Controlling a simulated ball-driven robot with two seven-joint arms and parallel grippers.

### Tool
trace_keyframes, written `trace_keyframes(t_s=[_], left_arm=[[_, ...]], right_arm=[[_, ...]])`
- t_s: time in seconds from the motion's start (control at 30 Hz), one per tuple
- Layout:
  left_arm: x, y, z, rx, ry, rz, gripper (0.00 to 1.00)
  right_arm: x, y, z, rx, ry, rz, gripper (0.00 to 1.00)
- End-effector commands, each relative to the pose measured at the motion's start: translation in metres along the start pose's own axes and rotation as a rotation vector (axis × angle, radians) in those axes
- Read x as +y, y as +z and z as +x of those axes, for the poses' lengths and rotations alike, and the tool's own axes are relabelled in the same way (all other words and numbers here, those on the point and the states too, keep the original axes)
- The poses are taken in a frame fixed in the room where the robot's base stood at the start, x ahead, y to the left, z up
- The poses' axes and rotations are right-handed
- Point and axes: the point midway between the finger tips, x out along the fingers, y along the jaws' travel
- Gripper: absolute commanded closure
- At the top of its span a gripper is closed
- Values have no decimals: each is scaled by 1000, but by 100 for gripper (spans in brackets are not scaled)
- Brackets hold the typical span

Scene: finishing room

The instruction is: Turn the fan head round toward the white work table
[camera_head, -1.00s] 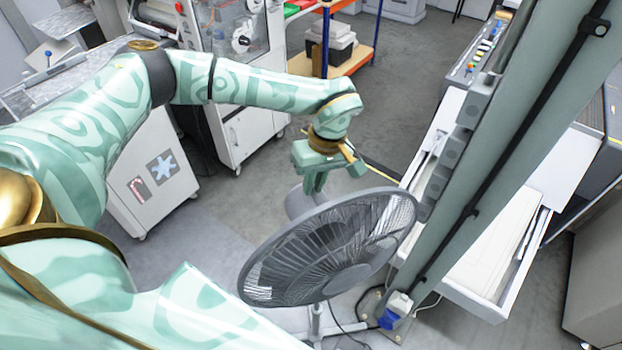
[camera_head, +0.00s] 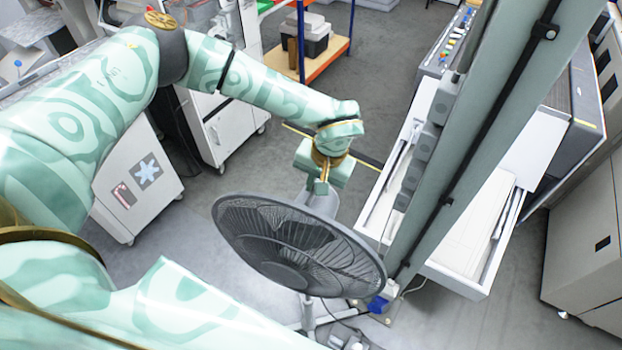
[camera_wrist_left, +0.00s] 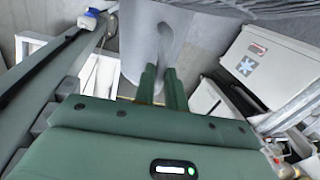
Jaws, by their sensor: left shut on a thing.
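The fan head (camera_head: 300,245) is a dark grey round grille on a stand, in the lower middle of the head view. Its face is tilted up toward my camera, with its left edge higher than its right. My left gripper (camera_head: 318,188) is behind the fan's upper rim, shut on the rear of the fan head. In the left wrist view, the gripper's two green fingers (camera_wrist_left: 162,85) close on a narrow part of the grey rear housing (camera_wrist_left: 140,40). The exact contact is partly hidden. My right gripper is out of view. I cannot tell which surface is the white work table.
A white open-topped unit (camera_head: 455,278) stands right of the fan, behind a green post. A blue plug (camera_head: 379,304) and cables lie near the post's foot. A white cabinet (camera_head: 135,185) stands at left. A shelf (camera_head: 328,62) is at the back. Grey floor lies between.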

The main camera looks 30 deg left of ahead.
Motion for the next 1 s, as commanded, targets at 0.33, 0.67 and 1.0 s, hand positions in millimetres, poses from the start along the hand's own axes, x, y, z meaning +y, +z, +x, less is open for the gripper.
trace_keyframes(t_s=[0.33, 0.67, 1.0], left_arm=[[8, 0, -4, 34, 3, 143, 100], [9, 0, -4, 39, 3, 167, 100], [9, 0, -4, 38, 3, 166, 66]], right_arm=[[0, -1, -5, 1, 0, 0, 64], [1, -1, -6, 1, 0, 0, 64], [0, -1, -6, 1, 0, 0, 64]])
